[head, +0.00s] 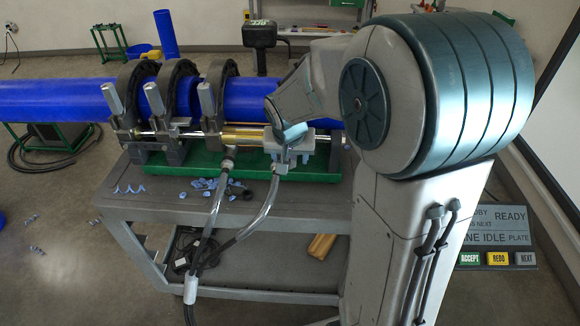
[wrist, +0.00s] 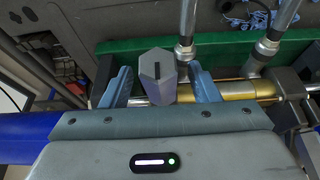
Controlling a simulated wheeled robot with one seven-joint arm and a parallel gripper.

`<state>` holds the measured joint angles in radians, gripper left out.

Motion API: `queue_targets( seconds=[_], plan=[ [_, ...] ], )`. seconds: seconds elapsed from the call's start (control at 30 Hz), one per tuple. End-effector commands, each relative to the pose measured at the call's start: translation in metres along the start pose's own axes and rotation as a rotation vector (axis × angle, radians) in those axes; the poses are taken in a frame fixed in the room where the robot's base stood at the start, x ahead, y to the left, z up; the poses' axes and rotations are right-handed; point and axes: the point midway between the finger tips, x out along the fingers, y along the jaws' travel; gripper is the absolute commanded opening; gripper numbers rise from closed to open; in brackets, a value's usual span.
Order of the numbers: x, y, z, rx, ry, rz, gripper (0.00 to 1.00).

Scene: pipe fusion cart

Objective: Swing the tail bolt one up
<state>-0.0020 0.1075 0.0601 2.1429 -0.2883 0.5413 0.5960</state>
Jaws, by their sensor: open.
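In the wrist view a grey hexagonal bolt head (wrist: 158,72) with a dark slot sits between the two blue-grey fingers of my gripper (wrist: 163,88). The fingers are open, one on each side, with gaps to the head. In the head view my gripper (head: 291,150) is low at the front of the clamp frame, right of the brass cylinder sleeve (head: 243,133). Three other grey bolt heads, left (head: 113,98), middle (head: 155,98) and right (head: 207,98), stand up at the black clamps. No label shows which is number one. My arm hides the frame's right end.
A blue pipe (head: 60,100) runs through the clamps. The green tray (head: 215,165) lies beneath, on a grey cart (head: 140,205). Two hydraulic hoses (head: 215,212) hang at the front, close left of my gripper. Blue shavings (head: 205,184) lie on the cart.

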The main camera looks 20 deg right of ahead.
Motion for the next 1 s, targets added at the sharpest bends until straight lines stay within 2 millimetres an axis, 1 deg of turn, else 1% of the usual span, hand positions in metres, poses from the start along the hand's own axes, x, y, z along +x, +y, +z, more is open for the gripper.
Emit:
queue_targets(
  seconds=[0.03,0.07,0.1,0.17,0.43,0.77,1.0],
  plan=[
    [0.000,0.000,0.000,0.000,0.000,0.000,0.55],
    [0.000,0.000,0.000,0.000,0.000,0.000,0.50],
    [0.000,0.000,0.000,0.000,0.000,0.000,0.39],
    [0.000,0.000,0.000,0.000,0.000,0.000,0.22],
    [-0.003,0.000,-0.002,0.000,0.000,0.000,0.22],
    [-0.019,0.000,-0.017,0.001,0.003,-0.001,0.22],
    [-0.019,0.000,-0.018,0.001,0.003,-0.001,0.22]
  ],
)
